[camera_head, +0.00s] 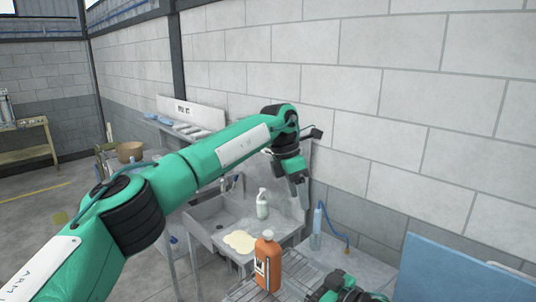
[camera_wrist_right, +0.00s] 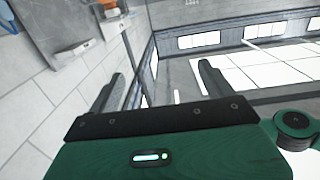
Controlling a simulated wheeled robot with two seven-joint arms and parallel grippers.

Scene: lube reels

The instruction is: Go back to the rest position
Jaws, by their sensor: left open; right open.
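My left arm reaches across the head view from the lower left. My left gripper (camera_head: 297,186) is open and empty, hanging above the right side of the sink (camera_head: 208,222) near the wall. Part of my right arm shows at the bottom edge of the head view, but its fingers are not clear there. In the right wrist view my right gripper (camera_wrist_right: 165,82) is open, its two dark fingers wide apart with nothing between them. The wall is on the left of that view and bright windows lie beyond.
An orange bottle (camera_head: 267,264) stands on a rack at the front. A white pump bottle (camera_head: 262,206) and a pale yellow patch (camera_head: 239,242) are by the sink. A clear bluish bottle (camera_head: 317,228) stands to the right. A blue panel (camera_head: 440,272) is at lower right.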

